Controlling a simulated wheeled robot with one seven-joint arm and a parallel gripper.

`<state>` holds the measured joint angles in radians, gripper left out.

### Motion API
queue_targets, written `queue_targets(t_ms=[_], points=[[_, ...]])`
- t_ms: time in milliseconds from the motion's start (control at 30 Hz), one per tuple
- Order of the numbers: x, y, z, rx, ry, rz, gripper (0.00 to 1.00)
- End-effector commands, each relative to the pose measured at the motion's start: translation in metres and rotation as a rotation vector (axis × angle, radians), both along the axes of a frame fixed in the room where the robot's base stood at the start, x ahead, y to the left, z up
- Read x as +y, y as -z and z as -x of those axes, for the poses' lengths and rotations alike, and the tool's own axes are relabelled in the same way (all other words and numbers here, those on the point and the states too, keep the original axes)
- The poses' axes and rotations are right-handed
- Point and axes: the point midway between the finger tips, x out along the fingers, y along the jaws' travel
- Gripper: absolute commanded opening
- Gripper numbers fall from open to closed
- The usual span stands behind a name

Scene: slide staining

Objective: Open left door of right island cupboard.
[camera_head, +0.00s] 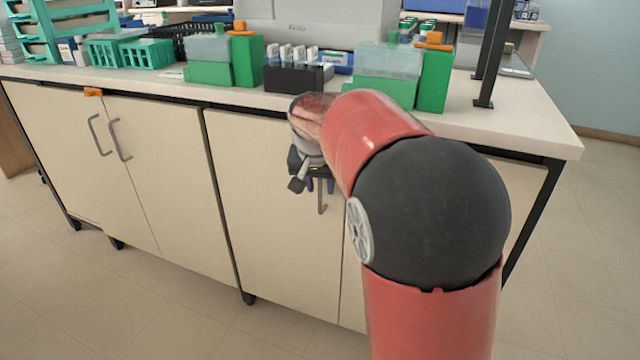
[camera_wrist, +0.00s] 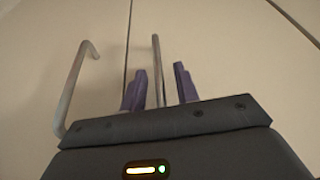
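The right island cupboard's left door (camera_head: 270,215) is a cream panel, closed, to the right of a dark upright divider. Its grey bar handle (camera_head: 322,198) shows just below my gripper (camera_head: 312,170), near the door's right edge. In the wrist view, my gripper (camera_wrist: 160,88) is open, its two purple fingers on either side of a handle (camera_wrist: 156,60). Gaps show on both sides of the bar. A second bar handle (camera_wrist: 78,85) stands beyond the door seam (camera_wrist: 128,50). The cupboard's right door is mostly hidden behind my arm in the head view.
The countertop (camera_head: 540,125) overhangs the doors. Green boxes (camera_head: 208,72), a dark rack (camera_head: 292,76) and more green boxes (camera_head: 385,90) stand along its front. A left cupboard (camera_head: 160,180) has two handled doors. The floor (camera_head: 180,320) in front is clear.

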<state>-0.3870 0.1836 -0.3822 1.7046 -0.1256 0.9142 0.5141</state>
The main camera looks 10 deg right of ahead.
Motion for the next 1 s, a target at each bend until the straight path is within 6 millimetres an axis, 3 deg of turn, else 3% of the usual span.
queue_targets(t_ms=[100, 333, 767, 1000], points=[[0.0, 0.0, 0.0, 0.0, 0.0, 0.0, 0.31], [0.0, 0.0, 0.0, 0.0, 0.0, 0.0, 0.01], [0.003, 0.0, 0.003, 0.001, 0.009, -0.001, 0.0], [0.023, 0.0, 0.022, 0.001, 0.089, -0.002, 0.0]])
